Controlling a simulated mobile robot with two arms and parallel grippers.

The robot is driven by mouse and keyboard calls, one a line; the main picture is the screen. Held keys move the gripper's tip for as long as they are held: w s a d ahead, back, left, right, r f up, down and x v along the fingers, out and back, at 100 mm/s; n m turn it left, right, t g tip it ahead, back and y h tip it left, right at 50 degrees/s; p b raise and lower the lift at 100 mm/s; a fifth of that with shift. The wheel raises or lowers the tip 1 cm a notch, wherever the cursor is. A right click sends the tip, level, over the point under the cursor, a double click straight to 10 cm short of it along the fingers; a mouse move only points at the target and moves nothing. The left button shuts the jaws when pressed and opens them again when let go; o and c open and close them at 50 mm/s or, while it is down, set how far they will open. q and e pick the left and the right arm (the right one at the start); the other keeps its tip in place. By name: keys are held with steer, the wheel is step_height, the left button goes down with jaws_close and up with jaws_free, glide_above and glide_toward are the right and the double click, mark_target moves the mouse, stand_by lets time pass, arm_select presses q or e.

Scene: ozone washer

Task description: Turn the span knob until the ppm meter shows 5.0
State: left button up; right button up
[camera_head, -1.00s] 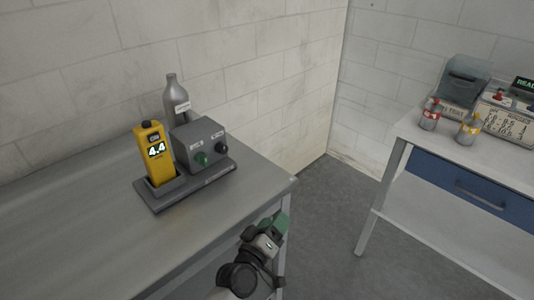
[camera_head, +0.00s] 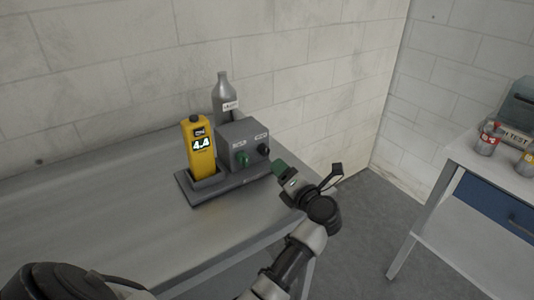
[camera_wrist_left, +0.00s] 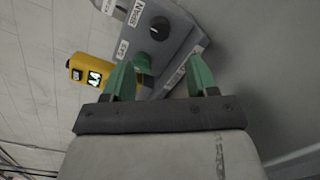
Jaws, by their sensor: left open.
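The yellow ppm meter (camera_head: 200,160) stands upright in a dark base and its display reads 4.4. Beside it, a grey box (camera_head: 232,134) carries a green knob (camera_head: 242,159) and a black knob (camera_head: 263,149) on its front. In the left wrist view the label beside the black knob (camera_wrist_left: 159,28) is turned and looks like SPAN. The green knob (camera_wrist_left: 143,63) shows close to a fingertip. My left gripper (camera_head: 279,169) is open, its green fingertips close to the box's right side by the black knob. In the left wrist view the gripper (camera_wrist_left: 158,78) holds nothing. My right gripper is not in view.
A grey bottle (camera_head: 224,98) stands behind the box near the wall. The grey table (camera_head: 110,215) is bare to the left. Another table (camera_head: 462,150) with small bottles (camera_head: 488,138) stands at the right, with a floor gap between.

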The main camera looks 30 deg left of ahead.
mark_target(266, 153)
arm_select(q)
steer(key=p+x, duration=0.1)
steer(key=x, duration=0.8)
steer(key=shift+a, duration=0.25)
steer(key=c, duration=0.9)
steer(key=shift+r+m+p, duration=0.2)
steer(key=shift+m+p, duration=0.4)
steer(key=shift+p, duration=0.45)
steer(key=shift+c, duration=0.2)
steer(key=m+p, duration=0.5)
steer(key=p, duration=0.1)
steer(key=shift+d+r+m+g+p, duration=0.1)
steer(key=shift+m+g+p, duration=0.2)
steer(key=shift+m+p, duration=0.1)
steer(key=m+p, duration=0.2)
steer(key=shift+m, duration=0.4)
steer(key=shift+m+p, duration=0.7)
steer(key=shift+m, duration=0.1)
steer(key=shift+f, duration=0.25)
steer(key=o, duration=0.9)
steer(key=shift+w, duration=0.1)
